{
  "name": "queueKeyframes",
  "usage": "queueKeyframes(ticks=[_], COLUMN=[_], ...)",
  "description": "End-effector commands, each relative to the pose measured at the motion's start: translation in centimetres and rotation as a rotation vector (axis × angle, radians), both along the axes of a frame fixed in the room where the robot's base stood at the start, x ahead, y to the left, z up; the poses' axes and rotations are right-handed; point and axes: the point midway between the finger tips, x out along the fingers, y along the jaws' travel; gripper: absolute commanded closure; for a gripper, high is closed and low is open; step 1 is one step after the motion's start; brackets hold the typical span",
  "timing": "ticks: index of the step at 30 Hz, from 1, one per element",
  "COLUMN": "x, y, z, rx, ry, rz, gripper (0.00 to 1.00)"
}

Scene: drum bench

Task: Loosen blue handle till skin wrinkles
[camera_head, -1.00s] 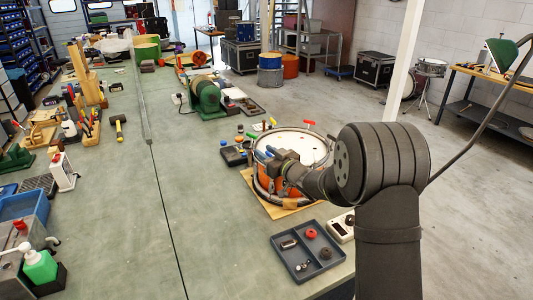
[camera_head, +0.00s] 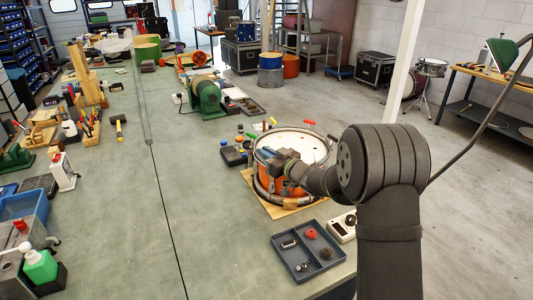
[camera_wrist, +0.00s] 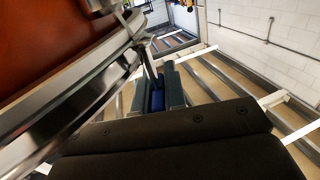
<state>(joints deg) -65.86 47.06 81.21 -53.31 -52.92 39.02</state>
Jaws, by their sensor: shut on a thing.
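The drum (camera_head: 306,146) has a pale skin, a metal hoop and an orange shell, and stands on a wooden board. My gripper (camera_head: 277,158) is at the drum's near left rim. In the wrist view, my gripper (camera_wrist: 160,94) is shut on the blue handle (camera_wrist: 157,101), at the end of a metal rod beside the hoop (camera_wrist: 95,78). The fingers hide most of the handle. A red handle (camera_head: 309,122) and a green one (camera_head: 264,125) stand at the far rim. The skin is too small in view to tell whether it is wrinkled.
A grey tray (camera_head: 325,276) with small parts, including a red round piece, lies in front of the drum. A dark box (camera_head: 233,156) sits left of it. A green motor-like machine (camera_head: 207,97) stands behind.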

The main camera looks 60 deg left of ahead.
Motion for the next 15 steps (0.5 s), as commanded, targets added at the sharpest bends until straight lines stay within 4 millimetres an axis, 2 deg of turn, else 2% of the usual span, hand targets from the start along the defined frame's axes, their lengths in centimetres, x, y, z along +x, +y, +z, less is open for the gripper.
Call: queueKeyframes(ticks=[5, 6, 9, 15], x=[0.02, 0.02, 0.02, 0.01], y=[-0.01, -0.02, -0.02, -0.01], z=[-0.01, -0.01, -0.01, -0.01], rx=[-0.001, -0.001, -0.001, -0.001], ry=[0.0, 0.0, 0.0, 0.0], rz=[-0.001, -0.001, -0.001, -0.001], gripper=[1.0, 0.85, 0.67, 0.67])
